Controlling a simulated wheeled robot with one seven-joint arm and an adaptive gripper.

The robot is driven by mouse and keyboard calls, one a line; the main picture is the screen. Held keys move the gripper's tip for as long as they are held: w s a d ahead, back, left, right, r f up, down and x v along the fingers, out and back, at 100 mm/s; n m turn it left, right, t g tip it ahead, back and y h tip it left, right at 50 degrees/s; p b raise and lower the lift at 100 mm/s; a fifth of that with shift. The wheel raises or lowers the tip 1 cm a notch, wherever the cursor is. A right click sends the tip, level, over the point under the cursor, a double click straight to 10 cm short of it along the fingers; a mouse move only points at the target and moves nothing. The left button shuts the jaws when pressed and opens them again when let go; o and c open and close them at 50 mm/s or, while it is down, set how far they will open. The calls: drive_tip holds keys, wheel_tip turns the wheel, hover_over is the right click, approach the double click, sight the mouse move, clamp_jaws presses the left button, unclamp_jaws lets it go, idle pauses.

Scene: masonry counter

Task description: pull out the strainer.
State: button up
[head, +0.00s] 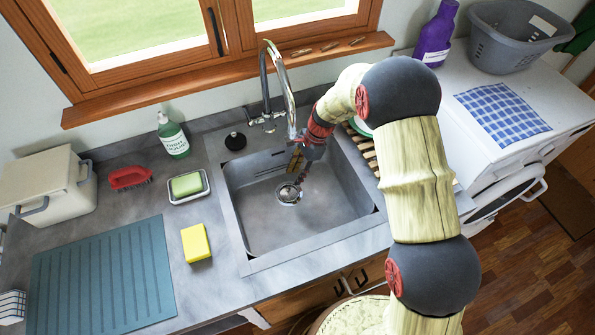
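The strainer (288,194) is a small round metal piece at the drain in the floor of the grey sink (264,232). It appears seated in the drain. My gripper (302,180) reaches down into the sink from the upper right, with its tip just above and beside the strainer. The fingers are small and dark here, so I cannot tell whether they are open or shut, or whether they touch the strainer.
The tap (278,85) rises behind the sink, close to my wrist. A wooden rack (362,148) lies at right.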

sight(289, 187)
drive_tip(key=b+x, duration=0.3)
drive_tip(key=x, duration=0.2)
drive_tip(key=shift+f, duration=0.15)
drive_tip(key=shift+b+x, duration=0.65)
drive_tip(key=shift+x, duration=0.9)
drive_tip(key=c, duration=0.3)
drive_tip(key=c, duration=0.4)
clamp_jaws()
drive_tip(key=shift+o, duration=0.9)
unclamp_jaws()
clamp_jaws()
